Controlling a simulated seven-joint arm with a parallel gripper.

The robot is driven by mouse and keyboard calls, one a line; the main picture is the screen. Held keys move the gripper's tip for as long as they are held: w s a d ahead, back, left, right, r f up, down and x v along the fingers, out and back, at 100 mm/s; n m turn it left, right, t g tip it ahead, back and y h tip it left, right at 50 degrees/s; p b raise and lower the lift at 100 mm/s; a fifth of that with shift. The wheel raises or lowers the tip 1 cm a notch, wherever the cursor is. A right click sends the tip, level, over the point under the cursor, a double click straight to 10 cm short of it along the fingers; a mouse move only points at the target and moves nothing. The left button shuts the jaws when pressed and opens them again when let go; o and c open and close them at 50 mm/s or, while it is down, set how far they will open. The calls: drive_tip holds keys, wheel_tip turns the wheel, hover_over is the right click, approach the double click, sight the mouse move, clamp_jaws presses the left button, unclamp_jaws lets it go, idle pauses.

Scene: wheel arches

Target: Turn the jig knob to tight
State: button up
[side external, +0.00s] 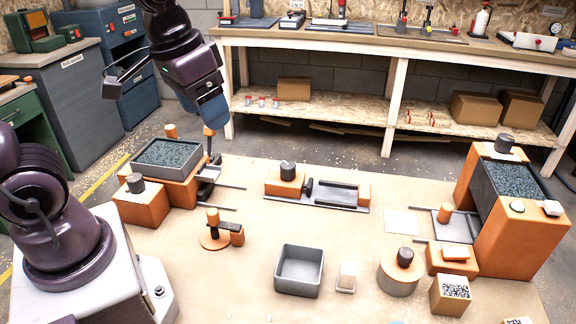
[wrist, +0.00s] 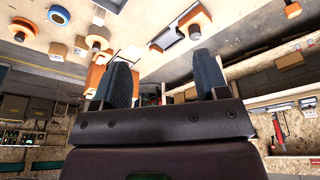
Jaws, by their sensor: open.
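Several dark round knobs stand on orange fixtures; no marking that I can read says which is the jig knob. One dark knob (side external: 288,167) sits on the orange block of a low clamp-like jig (side external: 330,192) at the middle back of the board. Another dark knob (side external: 136,183) is on the left orange block, and one (side external: 405,257) is on a round base at the front right. My gripper (side external: 212,118) is raised above the back left of the board, apart from these knobs. In the wrist view its blue fingers (wrist: 163,78) are spread with nothing held. Knob settings are too small to read.
A grey tray of granules (side external: 166,153) stands at the left. A tall orange hopper (side external: 520,215) stands at the right. An empty grey bin (side external: 299,271) and an orange-based lever (side external: 214,238) are at the front. A workbench (side external: 390,42) runs along the back.

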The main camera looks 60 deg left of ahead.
drive_tip(key=w+a+f+n+g, duration=0.1)
drive_tip(key=w+a+f+n, duration=0.15)
drive_tip(key=w+n, duration=0.2)
drive_tip(key=w+a+f+n+g, duration=0.1)
drive_tip(key=w+a+f+n, duration=0.1)
drive_tip(key=w+f+n, duration=0.3)
drive_tip(key=n, duration=1.6)
approach(288, 164)
drive_tip(key=shift+g, duration=0.4)
drive_tip(key=f, duration=1)
drive_tip(key=shift+w+f, duration=0.25)
drive_tip(key=shift+w, duration=0.1)
drive_tip(key=shift+c, duration=0.4)
drive_tip(key=c, duration=0.8)
drive_tip(key=shift+c, duration=0.2)
drive_tip(key=shift+m, duration=0.25)
